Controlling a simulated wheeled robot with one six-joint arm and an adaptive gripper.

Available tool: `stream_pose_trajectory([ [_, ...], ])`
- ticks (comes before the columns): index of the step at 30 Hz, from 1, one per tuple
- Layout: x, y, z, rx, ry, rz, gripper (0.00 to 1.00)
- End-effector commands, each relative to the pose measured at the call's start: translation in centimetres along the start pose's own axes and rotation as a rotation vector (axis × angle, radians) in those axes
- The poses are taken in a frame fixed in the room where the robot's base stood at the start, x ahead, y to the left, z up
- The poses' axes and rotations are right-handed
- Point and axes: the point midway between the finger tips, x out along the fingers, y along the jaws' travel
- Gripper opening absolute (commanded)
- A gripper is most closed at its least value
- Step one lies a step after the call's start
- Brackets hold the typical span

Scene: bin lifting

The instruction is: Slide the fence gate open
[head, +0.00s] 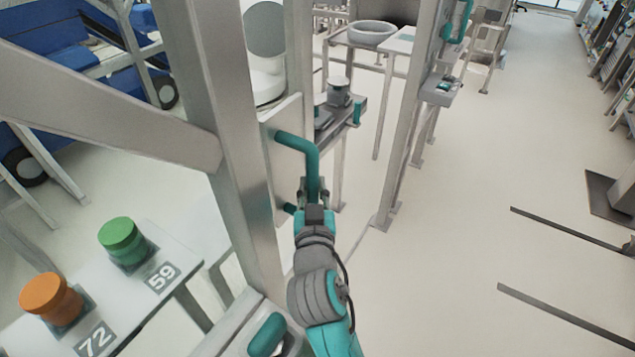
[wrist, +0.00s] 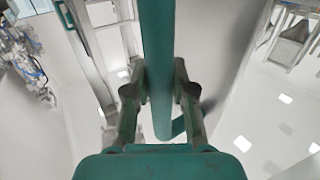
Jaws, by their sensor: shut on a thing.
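A teal bar handle (head: 298,142) sticks out from the grey metal frame of the fence gate (head: 284,115) in the head view, bending down toward my gripper (head: 313,190). My gripper is shut on the handle's upright part, with one finger on each side. In the wrist view the handle (wrist: 157,25) runs as a vertical teal bar between the two fingers of my gripper (wrist: 158,80). How far the gate stands open I cannot tell; the post hides part of it.
A thick grey post (head: 225,130) stands just left of the handle. Another post (head: 405,120) with a teal handle stands to the right. A bench with a green button (head: 121,240) and an orange button (head: 50,298) is at lower left. The floor (head: 460,230) at right is mostly clear.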

Motion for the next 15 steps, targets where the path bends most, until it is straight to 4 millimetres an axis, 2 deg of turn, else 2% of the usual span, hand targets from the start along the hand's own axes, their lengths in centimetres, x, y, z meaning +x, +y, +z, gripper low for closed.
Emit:
stream_pose_trajectory([
  [7,-0.01,-0.01,0.02,0.0,0.0,0.0,0.0],
  [8,-0.01,-0.01,0.02,0.0,0.0,0.0,0.27],
  [9,0.0,-0.01,0.02,0.0,0.0,0.0,0.37],
  [11,0.0,-0.01,0.01,0.0,0.0,-0.001,0.51],
  [15,0.01,-0.01,0.01,0.0,0.0,-0.001,0.51],
])
